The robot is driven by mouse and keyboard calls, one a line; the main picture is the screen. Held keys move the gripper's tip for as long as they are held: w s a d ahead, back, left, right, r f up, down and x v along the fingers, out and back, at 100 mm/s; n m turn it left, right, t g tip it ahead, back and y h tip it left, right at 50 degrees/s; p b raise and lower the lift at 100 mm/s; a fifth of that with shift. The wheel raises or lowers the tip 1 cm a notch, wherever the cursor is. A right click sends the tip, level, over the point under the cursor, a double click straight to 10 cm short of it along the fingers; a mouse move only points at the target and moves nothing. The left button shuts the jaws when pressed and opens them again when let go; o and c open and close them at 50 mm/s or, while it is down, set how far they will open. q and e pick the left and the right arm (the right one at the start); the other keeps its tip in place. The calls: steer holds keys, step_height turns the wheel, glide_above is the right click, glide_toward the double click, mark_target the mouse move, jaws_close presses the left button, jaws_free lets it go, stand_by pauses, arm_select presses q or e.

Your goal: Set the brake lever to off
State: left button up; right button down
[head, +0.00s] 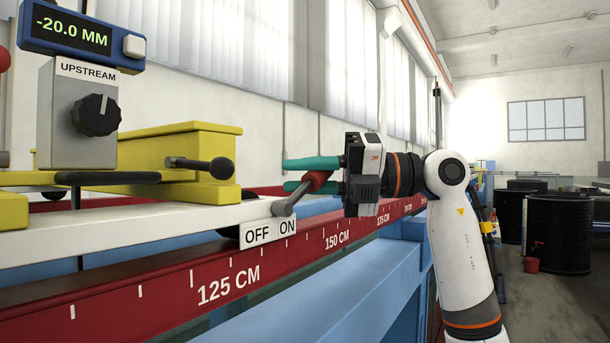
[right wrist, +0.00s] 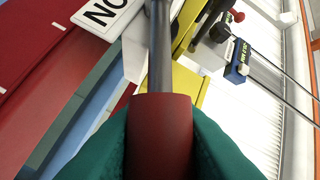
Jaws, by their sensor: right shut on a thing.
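The brake lever (head: 296,197) has a grey shaft and a red grip. It leans to the right, on the ON side of the white OFF/ON label (head: 268,232). My right gripper (head: 292,175) has teal fingers shut on the red grip, one above and one below it in the head view. In the right wrist view the red grip (right wrist: 160,132) sits between both teal fingers, with the grey shaft running away from it. My left gripper is in no view.
A red rail with a centimetre scale (head: 230,280) runs below the label. A yellow carriage block (head: 175,145) with a black-knobbed rod (head: 205,166) stands left of my gripper. A blue display reading -20.0 MM (head: 75,35) sits above a grey dial box (head: 85,115).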

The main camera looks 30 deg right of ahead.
steer(key=s+a+r+n+h+p, duration=0.1)
steer(key=n+h+p, duration=0.1)
steer(key=p, duration=0.1)
steer(key=s+a+r+n+h+p, duration=0.1)
steer(key=a+r+n+h+p, duration=0.1)
steer(key=p, duration=0.2)
steer(key=s+a+r+n+h+p, duration=0.1)
steer(key=a+n+h+p, duration=0.1)
steer(key=n+p, duration=0.1)
steer(key=shift+r+p, duration=0.2)
steer(key=shift+p, duration=0.55)
steer(key=shift+s+a+f+n+h+p, duration=0.1)
steer(key=shift+s+a+n+h+p, duration=0.3)
steer(key=shift+a+n+h, duration=0.35)
steer(key=shift+d, duration=0.1)
steer(key=c, duration=1.2)
jaws_free()
